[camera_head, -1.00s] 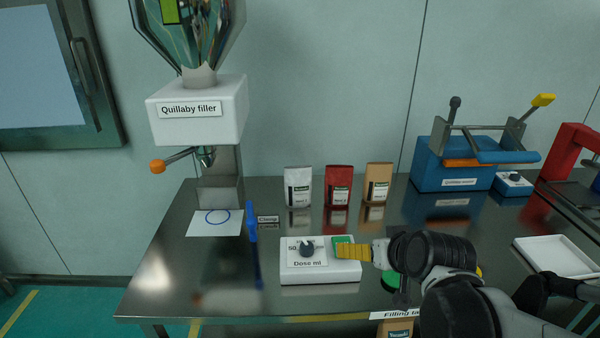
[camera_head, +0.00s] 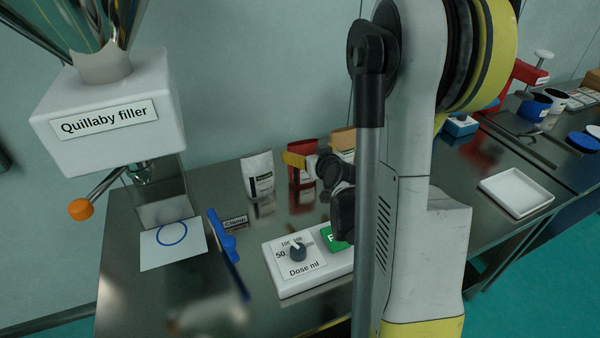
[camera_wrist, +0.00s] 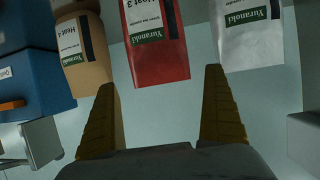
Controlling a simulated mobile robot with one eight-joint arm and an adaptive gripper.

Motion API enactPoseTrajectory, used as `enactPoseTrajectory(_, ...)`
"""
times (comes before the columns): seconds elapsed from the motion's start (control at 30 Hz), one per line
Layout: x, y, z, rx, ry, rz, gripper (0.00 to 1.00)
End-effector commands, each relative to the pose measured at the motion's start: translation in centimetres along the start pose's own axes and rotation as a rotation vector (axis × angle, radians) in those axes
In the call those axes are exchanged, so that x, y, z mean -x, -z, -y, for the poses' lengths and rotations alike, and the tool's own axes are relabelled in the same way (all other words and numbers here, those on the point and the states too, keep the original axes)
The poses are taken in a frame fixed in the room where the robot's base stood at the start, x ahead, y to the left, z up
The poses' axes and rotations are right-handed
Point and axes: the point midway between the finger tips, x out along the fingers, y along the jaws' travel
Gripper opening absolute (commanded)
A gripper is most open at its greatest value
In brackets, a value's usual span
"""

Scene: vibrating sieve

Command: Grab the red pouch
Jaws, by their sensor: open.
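The red pouch (camera_head: 303,148) stands on the steel table between a white pouch (camera_head: 258,173) and a tan pouch (camera_head: 343,138). In the head view my gripper (camera_head: 296,160) is in front of the red pouch and partly hides it. In the wrist view the picture is turned over, and the red pouch (camera_wrist: 155,45) hangs from the top edge, in line with the gap between the yellow fingers of my open gripper (camera_wrist: 160,80). The fingers are apart from each other with nothing between them that I can make out. I cannot tell the remaining distance to the pouch.
The white dose box (camera_head: 298,263) with a knob lies in front of the pouches. A blue clamp (camera_head: 228,245) and the Quillaby filler (camera_head: 115,120) are to the left. A white tray (camera_head: 516,192) is at right. My arm hides part of the table.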

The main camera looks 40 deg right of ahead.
Motion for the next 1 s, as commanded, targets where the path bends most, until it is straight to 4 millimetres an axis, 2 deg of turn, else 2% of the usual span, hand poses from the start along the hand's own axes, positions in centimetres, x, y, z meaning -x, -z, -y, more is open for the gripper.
enactPoseTrajectory(0.17,-1.6,-0.1,0.0,0.002,0.0,0.0,1.0)
enactPoseTrajectory(0.4,-5.2,-0.1,0.0,0.002,0.001,0.0,1.0)
enactPoseTrajectory(0.63,-5.5,0.1,-0.1,0.001,0.0,0.0,1.0)
enactPoseTrajectory(0.67,-5.5,0.1,-0.1,0.001,0.0,0.0,0.94)
enactPoseTrajectory(0.8,-5.5,0.1,-0.1,0.001,0.0,0.0,0.51)
enactPoseTrajectory(0.83,-5.5,0.1,-0.1,0.001,0.0,0.0,0.46)
enactPoseTrajectory(1.0,-5.5,0.1,-0.1,0.001,0.0,0.0,0.45)
